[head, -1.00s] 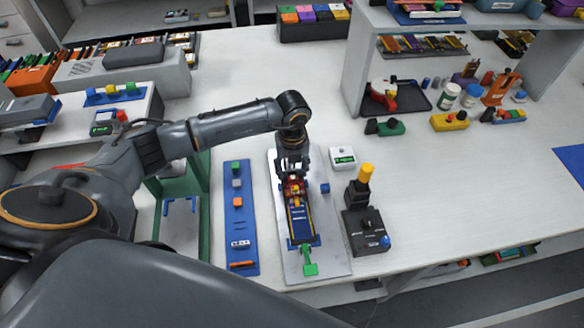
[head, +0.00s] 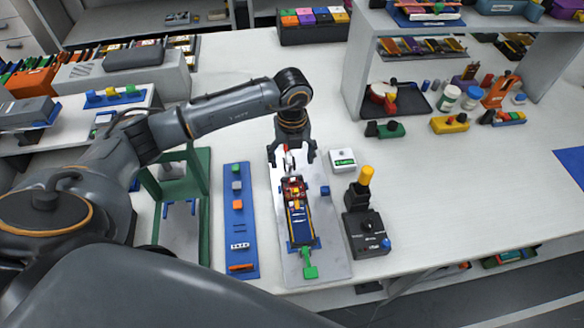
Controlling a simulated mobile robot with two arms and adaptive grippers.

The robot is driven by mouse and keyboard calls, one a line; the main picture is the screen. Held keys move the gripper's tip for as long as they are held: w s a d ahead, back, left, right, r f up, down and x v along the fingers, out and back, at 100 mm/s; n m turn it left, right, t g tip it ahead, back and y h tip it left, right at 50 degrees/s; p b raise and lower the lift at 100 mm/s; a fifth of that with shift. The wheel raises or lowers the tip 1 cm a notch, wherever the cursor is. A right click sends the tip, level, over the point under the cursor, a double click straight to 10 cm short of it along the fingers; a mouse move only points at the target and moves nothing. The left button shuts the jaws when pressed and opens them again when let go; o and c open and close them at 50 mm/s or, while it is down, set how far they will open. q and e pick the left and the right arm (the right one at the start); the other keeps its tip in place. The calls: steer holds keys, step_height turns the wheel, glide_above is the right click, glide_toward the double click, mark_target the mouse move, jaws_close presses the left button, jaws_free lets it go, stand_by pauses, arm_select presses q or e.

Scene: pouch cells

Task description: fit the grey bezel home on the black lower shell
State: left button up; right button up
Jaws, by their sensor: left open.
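A long narrow assembly (head: 300,226) lies on a pale plate (head: 325,262). It has a dark blue face, yellow edges and red and orange parts at its far end. The grey bezel and black lower shell are too small to tell apart in it, so I cannot tell how they sit. My left gripper (head: 291,161) is open, its fingers spread just past the assembly's far end. A small white and red upright piece shows between the fingers; I cannot tell whether they touch it. My right gripper is not in view.
A green clamp (head: 309,266) is at the plate's near end. A blue strip (head: 240,255) with small coloured parts lies left, beside a green frame (head: 204,215). A black control box (head: 366,234) and white box (head: 342,160) stand right. The table's middle right is clear.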

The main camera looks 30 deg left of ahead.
arm_select(q)
step_height(320, 180, up, 6)
steer(key=shift+f, duration=0.2)
stand_by(0.8)
